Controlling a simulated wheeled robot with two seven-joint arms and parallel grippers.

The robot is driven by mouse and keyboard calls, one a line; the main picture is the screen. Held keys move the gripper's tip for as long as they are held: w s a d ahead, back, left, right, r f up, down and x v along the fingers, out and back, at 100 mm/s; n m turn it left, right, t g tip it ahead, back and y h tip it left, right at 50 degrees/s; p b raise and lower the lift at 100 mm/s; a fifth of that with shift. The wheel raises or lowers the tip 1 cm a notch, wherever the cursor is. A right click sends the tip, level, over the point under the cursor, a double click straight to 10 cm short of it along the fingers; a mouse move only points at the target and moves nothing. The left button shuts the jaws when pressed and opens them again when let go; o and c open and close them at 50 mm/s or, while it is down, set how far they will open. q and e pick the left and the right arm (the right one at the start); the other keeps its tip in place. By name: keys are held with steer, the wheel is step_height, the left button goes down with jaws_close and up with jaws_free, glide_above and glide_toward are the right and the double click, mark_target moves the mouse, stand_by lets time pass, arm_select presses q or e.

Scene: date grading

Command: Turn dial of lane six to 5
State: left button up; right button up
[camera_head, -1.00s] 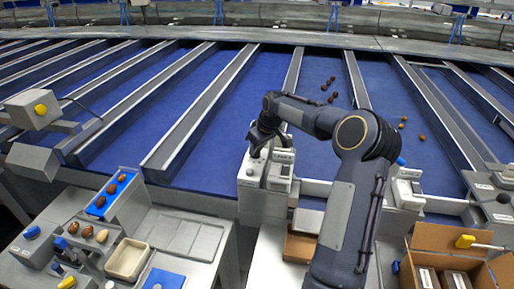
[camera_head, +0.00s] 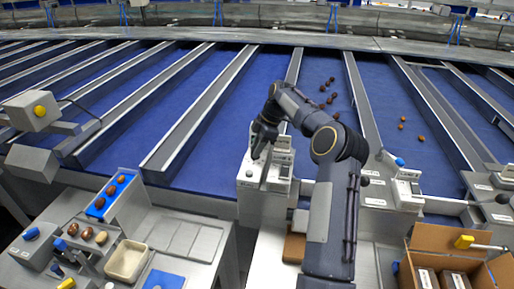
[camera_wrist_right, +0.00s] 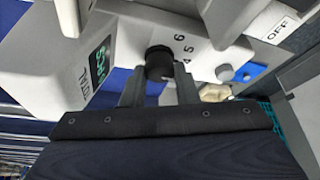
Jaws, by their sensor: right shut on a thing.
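A white control box (camera_head: 251,186) stands at the near edge of the blue belts in the head view. In the right wrist view its white panel (camera_wrist_right: 204,58) carries a black round dial (camera_wrist_right: 159,61) with the numbers 4, 5 and 6 beside it. My right gripper (camera_head: 257,152) is over the top of this box, and its fingers (camera_wrist_right: 159,88) are shut on the dial. The dial's pointer is not clear. A dark display (camera_wrist_right: 98,62) with green characters is beside the dial. My left gripper is not in view.
A grey round button (camera_wrist_right: 225,72) is on the same panel. Similar control units, one of them (camera_head: 405,190) to the right, line the belt edge. Dates (camera_head: 327,90) lie on the belts. A bench (camera_head: 195,235) with a cream tray (camera_head: 127,260) is at left; an open carton (camera_head: 440,237) is at right.

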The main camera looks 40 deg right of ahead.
steer(key=n, duration=0.2)
steer(key=n+g, duration=0.1)
steer(key=n, duration=0.1)
steer(key=shift+w+n+g, duration=0.2)
steer(key=shift+n+g, duration=0.6)
steer(key=shift+n, duration=1)
steer(key=o, duration=1)
